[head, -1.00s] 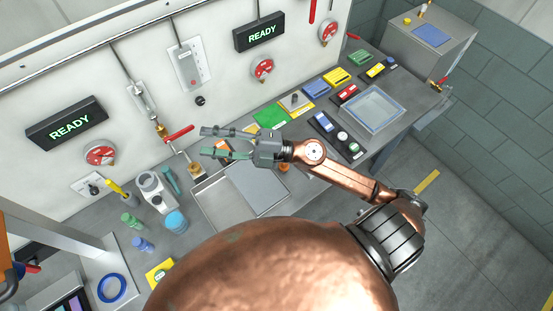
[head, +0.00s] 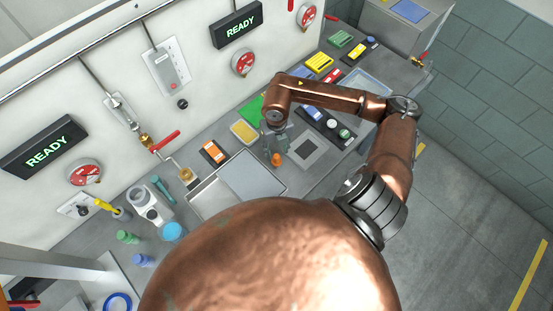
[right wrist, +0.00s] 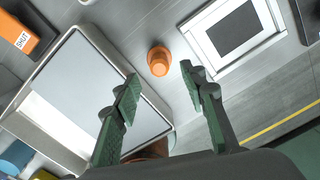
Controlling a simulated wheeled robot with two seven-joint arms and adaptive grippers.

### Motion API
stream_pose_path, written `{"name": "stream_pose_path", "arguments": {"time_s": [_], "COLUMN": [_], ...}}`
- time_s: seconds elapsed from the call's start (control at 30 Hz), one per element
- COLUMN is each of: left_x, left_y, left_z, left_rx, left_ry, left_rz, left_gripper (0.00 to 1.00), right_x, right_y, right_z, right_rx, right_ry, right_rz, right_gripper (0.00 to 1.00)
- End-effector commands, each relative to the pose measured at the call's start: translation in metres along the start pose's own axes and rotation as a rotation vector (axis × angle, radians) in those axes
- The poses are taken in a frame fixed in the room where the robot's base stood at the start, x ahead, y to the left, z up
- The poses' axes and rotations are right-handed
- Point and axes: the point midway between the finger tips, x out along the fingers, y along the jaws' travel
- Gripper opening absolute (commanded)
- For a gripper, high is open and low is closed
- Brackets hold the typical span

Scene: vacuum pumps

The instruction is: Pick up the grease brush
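A yellow handle (head: 104,205) stands tilted in a small grey cup (head: 122,214) at the left of the bench in the head view. It may be the grease brush; its bristles are hidden. My right gripper (head: 273,156) points down over the middle of the bench, far to the right of that handle. In the right wrist view its two green-grey fingers (right wrist: 160,78) are apart with nothing between them. A small orange cup-shaped piece (right wrist: 158,60) is on the bench beyond the fingertips. My left gripper is not seen.
A shallow tray (head: 207,205) with a grey panel lies left of my right gripper, and a square framed plate (head: 303,135) lies right. A red-handled valve (head: 165,141) sticks out from the wall panel. Bottles and a white device (head: 147,206) crowd the handle's cup.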

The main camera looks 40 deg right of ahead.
Motion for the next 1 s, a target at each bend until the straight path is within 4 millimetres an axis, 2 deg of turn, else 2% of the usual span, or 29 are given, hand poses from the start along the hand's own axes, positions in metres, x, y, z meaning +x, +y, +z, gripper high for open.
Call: {"name": "stream_pose_path", "arguments": {"time_s": [0.33,0.43,0.67,1.0], "left_x": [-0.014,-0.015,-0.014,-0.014], "left_y": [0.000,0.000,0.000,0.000], "left_z": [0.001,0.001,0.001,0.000], "left_rx": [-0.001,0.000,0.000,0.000], "left_ry": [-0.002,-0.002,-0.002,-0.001], "left_rz": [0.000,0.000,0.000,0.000], "left_gripper": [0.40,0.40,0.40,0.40], "right_x": [0.045,0.051,0.052,0.052], "right_y": [-0.001,-0.001,-0.002,-0.002], "right_z": [0.003,0.003,0.003,0.003], "right_rx": [0.001,0.000,0.001,0.001], "right_ry": [0.003,0.002,0.000,0.001], "right_rz": [0.003,0.003,0.003,0.003], "right_gripper": [0.39,0.39,0.38,0.15]}}
